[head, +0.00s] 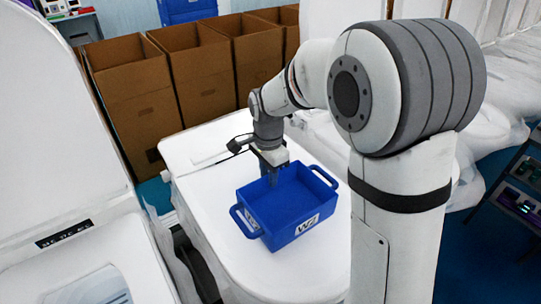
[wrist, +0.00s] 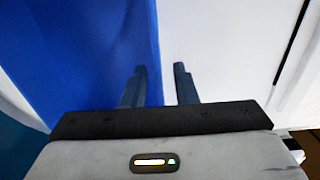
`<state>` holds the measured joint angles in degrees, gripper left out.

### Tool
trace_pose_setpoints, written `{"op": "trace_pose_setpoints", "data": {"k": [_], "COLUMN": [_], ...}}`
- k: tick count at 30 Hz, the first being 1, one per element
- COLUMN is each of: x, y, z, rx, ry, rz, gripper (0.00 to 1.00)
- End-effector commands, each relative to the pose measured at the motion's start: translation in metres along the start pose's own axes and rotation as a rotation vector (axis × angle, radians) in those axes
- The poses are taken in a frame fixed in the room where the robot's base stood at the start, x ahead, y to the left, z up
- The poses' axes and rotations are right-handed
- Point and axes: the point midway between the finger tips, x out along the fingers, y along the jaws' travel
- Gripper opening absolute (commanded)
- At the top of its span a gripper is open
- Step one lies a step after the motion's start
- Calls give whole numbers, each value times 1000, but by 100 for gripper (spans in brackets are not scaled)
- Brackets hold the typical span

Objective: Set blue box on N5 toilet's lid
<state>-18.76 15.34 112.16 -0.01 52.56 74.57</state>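A blue box (head: 290,206) with two side handles and a white "W2" label sits upright on the white closed lid (head: 215,150) of the middle toilet. I cannot read a number that tells whether this toilet is N5. My gripper (head: 273,180) points down at the box's far wall. In the wrist view, the two dark fingers (wrist: 162,75) stand apart with a gap between them. The box (wrist: 85,50) lies under the left finger, and its edge runs through the gap. White lid surface shows at the right finger. Whether the fingers touch the wall is unclear.
Another toilet with its white lid raised (head: 45,110) stands at the left, with an unclear label. Several open brown cardboard boxes (head: 130,85) line the back. More white toilets (head: 485,120) and dark equipment (head: 520,200) stand at the right. Free lid surface surrounds the box.

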Motion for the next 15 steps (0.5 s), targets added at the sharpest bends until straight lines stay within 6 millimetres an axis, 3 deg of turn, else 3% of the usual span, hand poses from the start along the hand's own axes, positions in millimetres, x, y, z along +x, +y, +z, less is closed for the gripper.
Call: {"op": "trace_pose_setpoints", "data": {"k": [9, 15], "x": [-68, -90], "y": [0, 0], "z": [0, -1], "rx": [1, 1], "ry": [1, 0], "rz": [-4, -2], "gripper": [26, 26]}}
